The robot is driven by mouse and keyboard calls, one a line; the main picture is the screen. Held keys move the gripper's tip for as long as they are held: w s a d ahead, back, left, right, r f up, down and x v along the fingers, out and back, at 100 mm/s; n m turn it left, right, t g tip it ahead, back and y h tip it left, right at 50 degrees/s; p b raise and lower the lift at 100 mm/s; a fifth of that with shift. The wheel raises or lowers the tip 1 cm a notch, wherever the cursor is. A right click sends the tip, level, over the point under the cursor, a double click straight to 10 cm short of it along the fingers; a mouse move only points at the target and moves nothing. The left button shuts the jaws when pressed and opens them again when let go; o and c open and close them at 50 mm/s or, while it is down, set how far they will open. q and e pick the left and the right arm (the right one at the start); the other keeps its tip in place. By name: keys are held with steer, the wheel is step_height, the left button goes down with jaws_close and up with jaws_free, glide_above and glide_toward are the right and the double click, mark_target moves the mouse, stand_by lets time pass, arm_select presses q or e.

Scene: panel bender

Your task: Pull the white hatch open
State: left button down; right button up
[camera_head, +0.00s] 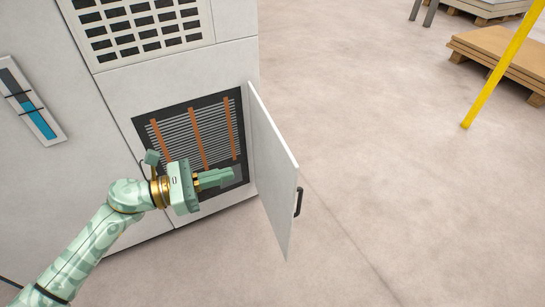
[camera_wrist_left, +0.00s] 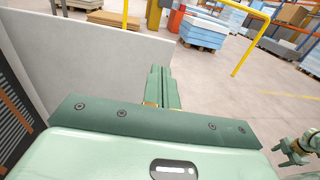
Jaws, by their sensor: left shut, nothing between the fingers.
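The white hatch (camera_head: 273,165) stands swung wide open on its right-side hinge, away from the white cabinet (camera_head: 180,75). Its black handle (camera_head: 298,201) is on the outer face near the free edge. The opening behind it shows a dark grille (camera_head: 190,132) with orange strips. My left gripper (camera_head: 232,175) is shut and empty, in front of the opening on the inner side of the hatch. In the left wrist view, the shut fingers (camera_wrist_left: 162,88) point toward the inner face of the hatch (camera_wrist_left: 100,58); contact cannot be told. My right gripper (camera_wrist_left: 296,148) shows at the right edge.
Pallets with brown sheets (camera_head: 500,55) stand at the upper right, behind a yellow post (camera_head: 497,70). Blue stacks (camera_wrist_left: 203,30) and a yellow rail (camera_wrist_left: 215,14) show farther off in the left wrist view. The floor right of the hatch is clear.

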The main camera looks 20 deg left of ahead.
mark_target(289, 157)
arm_select(q)
steer(key=p+x, duration=0.1)
steer(key=x, duration=1)
steer(key=shift+d, duration=0.15)
steer(key=shift+x, duration=0.75)
arm_select(e)
steer(key=shift+m, duration=0.3)
steer(key=shift+s+f, duration=0.4)
steer(key=shift+s, duration=0.3)
steer(key=shift+s+f, duration=0.35)
steer(key=shift+s, duration=0.3)
steer(key=shift+s+f, duration=0.4)
steer(key=shift+s, duration=0.3)
arm_select(q)
steer(key=shift+w, duration=0.1)
steer(key=b+x, duration=0.1)
steer(key=x, duration=0.8)
arm_select(e)
steer(key=w+r, duration=0.2)
steer(key=w, duration=0.2)
steer(key=shift+w+r, duration=0.3)
steer(key=shift+r, duration=0.1)
arm_select(q)
steer(key=shift+f, duration=0.15)
